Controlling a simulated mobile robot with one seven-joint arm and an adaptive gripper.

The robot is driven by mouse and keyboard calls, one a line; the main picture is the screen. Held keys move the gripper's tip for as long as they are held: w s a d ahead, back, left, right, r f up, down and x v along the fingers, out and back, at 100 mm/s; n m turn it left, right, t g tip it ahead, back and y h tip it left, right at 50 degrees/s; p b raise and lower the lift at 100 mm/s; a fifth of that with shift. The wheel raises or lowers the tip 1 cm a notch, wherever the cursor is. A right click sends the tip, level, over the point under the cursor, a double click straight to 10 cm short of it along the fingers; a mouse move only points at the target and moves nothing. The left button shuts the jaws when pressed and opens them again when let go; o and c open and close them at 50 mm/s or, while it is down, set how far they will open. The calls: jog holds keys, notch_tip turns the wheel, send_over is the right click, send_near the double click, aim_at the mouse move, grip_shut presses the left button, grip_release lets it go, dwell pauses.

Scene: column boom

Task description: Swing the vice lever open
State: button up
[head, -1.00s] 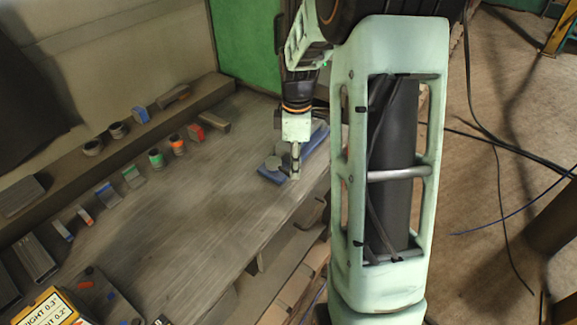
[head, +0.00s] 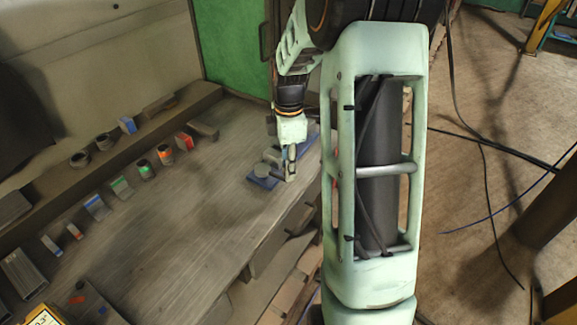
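The vice shows as a small blue base (head: 262,183) with a round grey part (head: 263,170) on top, near the bench's right edge. Its lever cannot be made out; my gripper and arm hide part of the vice. My gripper (head: 291,177) points down at the vice's right side, close to the grey part. Whether it touches anything is too small to tell. Its fingers look close together, but I cannot see whether they hold something.
The wooden bench (head: 170,220) is clear in its middle. Several small blocks and rings stand along the back shelf (head: 110,145) and in a row before it. A yellow box (head: 42,316) is at the lower left. Cables lie on the floor at right.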

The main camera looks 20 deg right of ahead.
jog(key=o, duration=0.4)
jog(key=shift+o, duration=0.2)
notch_tip(320, 180, up, 12)
jog(key=shift+w, duration=0.1)
dwell(0.5)
